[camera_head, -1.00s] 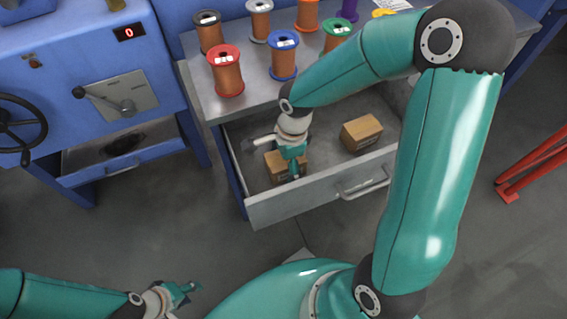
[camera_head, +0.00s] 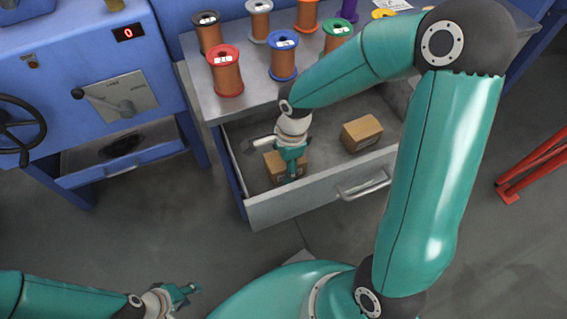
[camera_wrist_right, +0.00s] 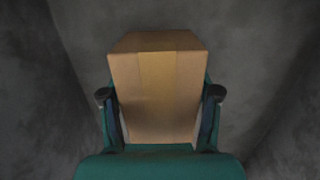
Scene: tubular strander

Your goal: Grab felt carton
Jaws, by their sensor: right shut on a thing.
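A small brown carton (camera_head: 273,166) is in the open drawer, near its left end, partly hidden by my right gripper (camera_head: 291,170). In the right wrist view the same carton (camera_wrist_right: 158,90), with a paler tape strip, fills the space between the two fingers (camera_wrist_right: 160,110), which press on its sides. A second brown carton (camera_head: 362,134) sits in the drawer to the right. I cannot tell which of the two is the felt carton. My left gripper (camera_head: 183,293) is empty over the floor at lower left; its fingertips look apart.
The open drawer (camera_head: 300,200) has a raised front wall with a handle (camera_head: 364,186). Several wire spools, such as a red one (camera_head: 225,72), stand on the bench above. A blue machine (camera_head: 70,90) is at left. Red legs (camera_head: 535,165) stand at right.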

